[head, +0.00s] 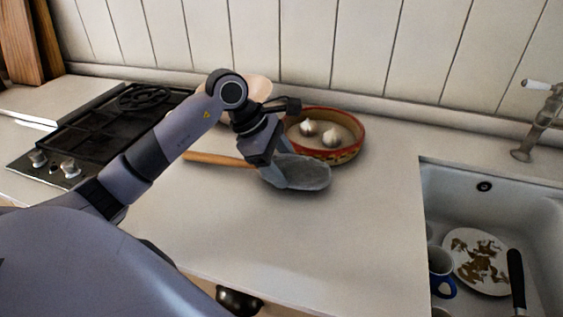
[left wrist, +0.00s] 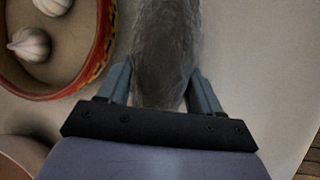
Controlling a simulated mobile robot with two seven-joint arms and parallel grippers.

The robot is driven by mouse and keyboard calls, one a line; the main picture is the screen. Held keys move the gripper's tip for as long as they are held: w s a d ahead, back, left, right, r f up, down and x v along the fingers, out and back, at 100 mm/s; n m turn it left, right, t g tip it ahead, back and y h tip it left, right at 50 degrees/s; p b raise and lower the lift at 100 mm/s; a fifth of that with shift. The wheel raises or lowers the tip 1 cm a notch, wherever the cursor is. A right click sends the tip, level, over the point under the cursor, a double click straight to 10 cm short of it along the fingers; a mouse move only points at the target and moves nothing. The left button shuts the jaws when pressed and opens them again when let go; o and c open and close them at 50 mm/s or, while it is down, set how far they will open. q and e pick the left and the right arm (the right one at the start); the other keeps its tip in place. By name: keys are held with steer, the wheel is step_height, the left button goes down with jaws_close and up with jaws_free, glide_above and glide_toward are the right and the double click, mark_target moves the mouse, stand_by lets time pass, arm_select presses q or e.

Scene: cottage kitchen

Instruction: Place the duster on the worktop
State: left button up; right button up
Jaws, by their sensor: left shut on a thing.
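The duster (head: 303,173) has a grey fuzzy head and a tan wooden handle that points left in the head view. It is at the worktop (head: 290,230), just in front of a red-rimmed bowl. My left gripper (head: 274,179) is shut on the grey head, near where the handle joins. In the left wrist view the grey duster head (left wrist: 166,50) runs up between the two fingers of the gripper (left wrist: 163,88). I cannot tell whether the duster touches the worktop. My right gripper is not in view.
The bowl (head: 350,126) holds garlic bulbs and stands close behind the duster. A black gas hob (head: 105,125) is at the left. The front worktop is clear.

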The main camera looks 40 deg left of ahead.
arm_select(q)
steer(key=shift+f, duration=0.15)
steer(key=o, duration=1.2)
steer(key=shift+c, duration=0.2)
steer(key=shift+r, duration=0.3)
steer(key=v, duration=1.2)
steer(key=shift+b, duration=0.35)
steer(key=shift+f, duration=0.15)
